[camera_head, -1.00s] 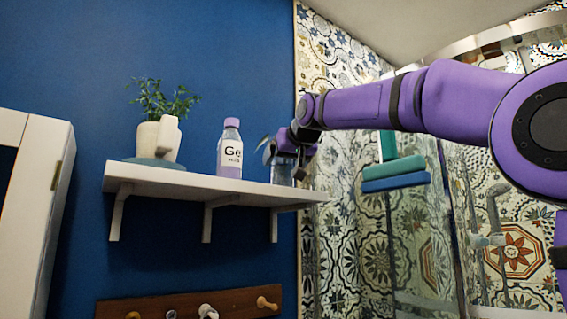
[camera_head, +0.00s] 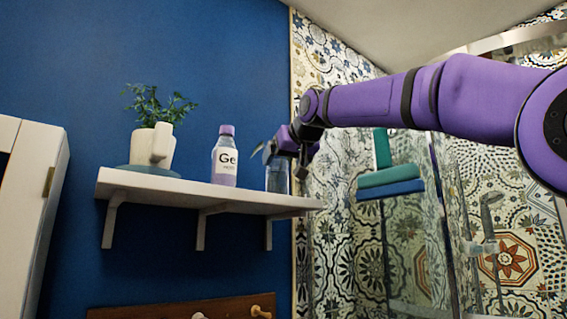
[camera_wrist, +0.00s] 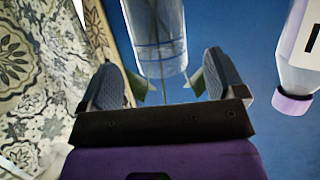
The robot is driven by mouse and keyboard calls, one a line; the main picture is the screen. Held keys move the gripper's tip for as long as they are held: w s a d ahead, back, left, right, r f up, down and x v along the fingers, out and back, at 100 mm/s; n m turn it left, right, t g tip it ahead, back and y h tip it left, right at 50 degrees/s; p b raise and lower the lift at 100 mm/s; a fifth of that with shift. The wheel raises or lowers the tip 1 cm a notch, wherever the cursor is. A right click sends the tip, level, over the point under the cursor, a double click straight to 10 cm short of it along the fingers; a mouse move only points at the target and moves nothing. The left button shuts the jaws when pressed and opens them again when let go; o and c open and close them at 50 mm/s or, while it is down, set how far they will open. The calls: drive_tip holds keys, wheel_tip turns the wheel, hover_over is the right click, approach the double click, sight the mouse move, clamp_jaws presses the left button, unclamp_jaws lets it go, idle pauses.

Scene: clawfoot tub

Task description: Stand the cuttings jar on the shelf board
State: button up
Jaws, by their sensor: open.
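The cuttings jar (camera_head: 276,177) is a clear glass jar with green cuttings. It stands upright on the white shelf board (camera_head: 150,187), near its right end. My gripper (camera_head: 299,168) is at the jar's upper right in the head view and partly covers it. In the wrist view the jar (camera_wrist: 156,35) shows upside down, mouth toward me, with stems and leaves coming out. My gripper (camera_wrist: 165,82) is open there, its fingers to either side of the stems and clear of the glass.
A labelled bottle with a lilac cap (camera_head: 225,158) stands left of the jar; it also shows in the wrist view (camera_wrist: 298,75). A potted plant (camera_head: 155,130) is further left. The tiled wall and folded towels (camera_head: 390,180) lie to the right. Pegs (camera_head: 258,312) are below.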

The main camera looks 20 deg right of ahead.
drive_tip(key=shift+v, duration=1.55)
drive_tip(key=v, duration=1)
drive_tip(key=shift+s, duration=0.35)
drive_tip(key=shift+r, duration=0.15)
drive_tip(key=s+d+f+g, duration=0.1)
drive_tip(key=s+f+g, duration=0.2)
drive_tip(key=f, duration=1.3)
drive_tip(key=s+d+f+g+h, duration=0.1)
drive_tip(key=s+d+f+g, duration=0.1)
drive_tip(key=s+f, duration=0.8)
drive_tip(key=s+d+f+m+g, duration=0.1)
drive_tip(key=s+f, duration=0.5)
drive_tip(key=f, duration=1.6)
drive_tip(key=d+g, duration=0.1)
drive_tip(key=g, duration=0.1)
drive_tip(key=shift+s+f+g, duration=0.3)
drive_tip(key=shift+s+f, duration=0.05)
drive_tip(key=shift+s, duration=0.05)
drive_tip(key=shift+d, duration=0.1)
